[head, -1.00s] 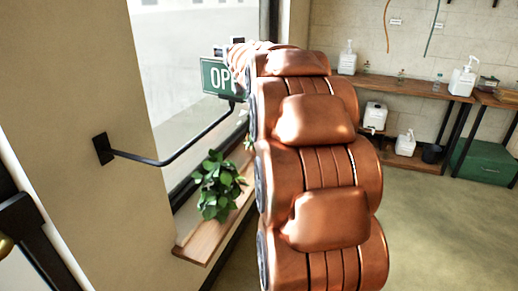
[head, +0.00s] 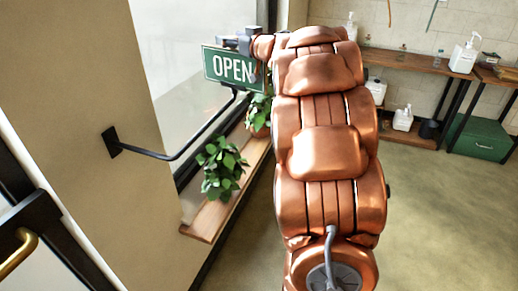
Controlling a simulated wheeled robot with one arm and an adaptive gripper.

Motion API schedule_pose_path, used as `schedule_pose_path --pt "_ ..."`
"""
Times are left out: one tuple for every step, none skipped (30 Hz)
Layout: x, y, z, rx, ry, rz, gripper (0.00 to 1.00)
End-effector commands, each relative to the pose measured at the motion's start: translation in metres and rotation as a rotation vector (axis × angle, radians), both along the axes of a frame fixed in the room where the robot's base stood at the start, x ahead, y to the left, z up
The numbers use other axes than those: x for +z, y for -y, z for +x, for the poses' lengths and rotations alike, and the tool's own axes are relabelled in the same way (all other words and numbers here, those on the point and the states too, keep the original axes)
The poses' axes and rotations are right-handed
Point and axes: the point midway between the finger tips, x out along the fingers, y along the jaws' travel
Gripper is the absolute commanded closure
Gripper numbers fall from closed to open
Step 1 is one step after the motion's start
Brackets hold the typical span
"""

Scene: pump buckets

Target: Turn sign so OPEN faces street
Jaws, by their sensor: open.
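The green sign (head: 226,66) with white OPEN lettering hangs by the window at the upper middle of the head view. Its OPEN face is toward my camera, on the room side. It is at the end of a black wall bracket (head: 190,148). My gripper (head: 246,42) is at the sign's upper right edge, dark and small in the picture. It is open. I cannot tell whether its fingers touch the sign. My copper-coloured arm hides what lies behind the sign's right side.
Two potted plants, a nearer one (head: 222,168) and a farther one (head: 261,112), stand on a wooden sill (head: 208,219) below the sign. Shelves with white pump bottles (head: 466,54) line the back wall. A green box (head: 481,138) stands at right. The floor at right is clear.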

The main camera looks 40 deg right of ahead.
Motion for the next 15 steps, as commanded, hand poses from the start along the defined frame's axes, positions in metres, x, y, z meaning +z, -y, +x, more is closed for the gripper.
schedule_pose_path --pt "0.0 0.001 0.0 0.018 -0.003 0.0 0.36" --pt "0.0 0.0 0.001 0.03 -0.003 0.001 0.36" --pt "0.0 -0.001 0.001 0.048 -0.002 0.001 0.36" --pt "0.0 -0.002 0.001 0.06 -0.001 0.001 0.36" --pt "0.0 -0.002 0.001 0.072 -0.002 0.0 0.36" --pt "0.0 -0.002 -0.001 0.082 -0.003 -0.001 0.36" --pt "-0.001 -0.002 -0.005 0.079 -0.002 -0.001 0.36" --pt "-0.001 -0.001 -0.008 0.077 -0.001 -0.001 0.36" --pt "-0.001 -0.001 -0.012 0.077 -0.001 0.0 0.36" --pt "-0.001 0.0 -0.016 0.076 0.0 -0.001 0.36" --pt "0.0 0.001 -0.019 0.076 0.0 -0.001 0.36" --pt "0.0 0.001 -0.023 0.077 0.0 -0.001 0.36" --pt "0.0 0.001 -0.027 0.077 0.0 -0.001 0.36" --pt "0.0 0.002 -0.031 0.078 0.0 -0.002 0.36" --pt "0.0 0.002 -0.036 0.078 0.001 -0.002 0.36"
